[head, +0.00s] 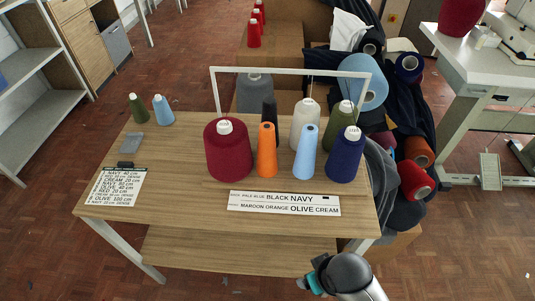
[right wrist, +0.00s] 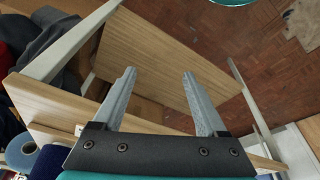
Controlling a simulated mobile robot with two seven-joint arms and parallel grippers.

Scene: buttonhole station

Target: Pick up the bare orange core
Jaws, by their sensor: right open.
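The orange core (head: 266,152) is a slim orange cone standing upright on the wooden table in the head view, with no white tip visible. It stands between the wide maroon cone (head: 228,155) on its left and a slim pale blue cone (head: 307,155) on its right. A black cone (head: 269,108) stands just behind it. My right gripper (right wrist: 158,78) is open and empty in the right wrist view, over the table's lower shelf and the floor. In the head view my right arm is at the bottom right, off the table's front edge, well away from the core. My left gripper is not in view.
A white frame (head: 290,70) rises over the cones. Cream (head: 305,127), olive (head: 341,122), navy (head: 345,158) and grey (head: 254,94) cones crowd around. A label strip (head: 284,203) lies in front. The table's (head: 185,180) left middle is mostly clear beside a printed list (head: 117,186).

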